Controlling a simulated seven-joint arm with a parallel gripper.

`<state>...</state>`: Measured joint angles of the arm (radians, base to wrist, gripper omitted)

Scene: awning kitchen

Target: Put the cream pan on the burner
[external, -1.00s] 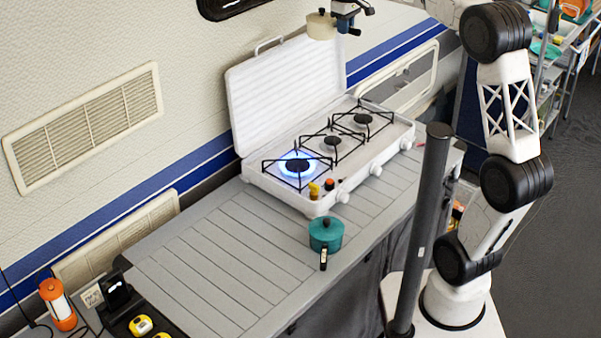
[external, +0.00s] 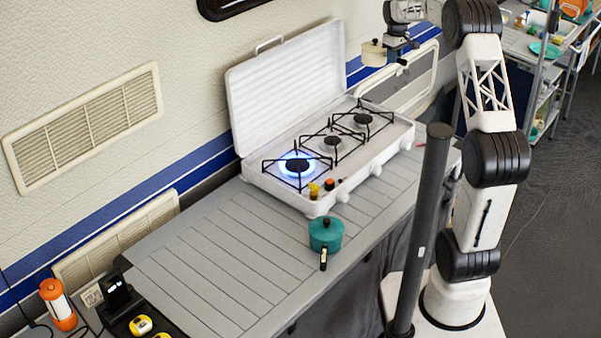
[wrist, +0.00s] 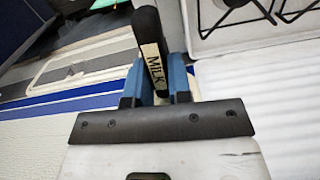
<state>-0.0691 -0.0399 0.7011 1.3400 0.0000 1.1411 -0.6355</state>
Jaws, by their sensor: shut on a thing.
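The cream pan (external: 374,54) hangs in the air above the far right end of the stove, held by my gripper (external: 402,47). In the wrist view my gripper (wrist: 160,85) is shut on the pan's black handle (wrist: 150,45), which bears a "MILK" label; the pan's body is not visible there. The white stove (external: 330,150) has its lid up and a row of burners. The near-left burner (external: 297,165) is lit with a blue flame. The middle burner (external: 333,143) and the far burner (external: 362,120) show no flame and are empty.
A teal pot (external: 325,234) with its handle toward the counter's front edge stands in front of the stove. Small yellow and orange items (external: 314,189) sit at the stove's front corner. The upright lid (external: 285,95) stands behind the burners. The left counter (external: 215,262) is mostly clear.

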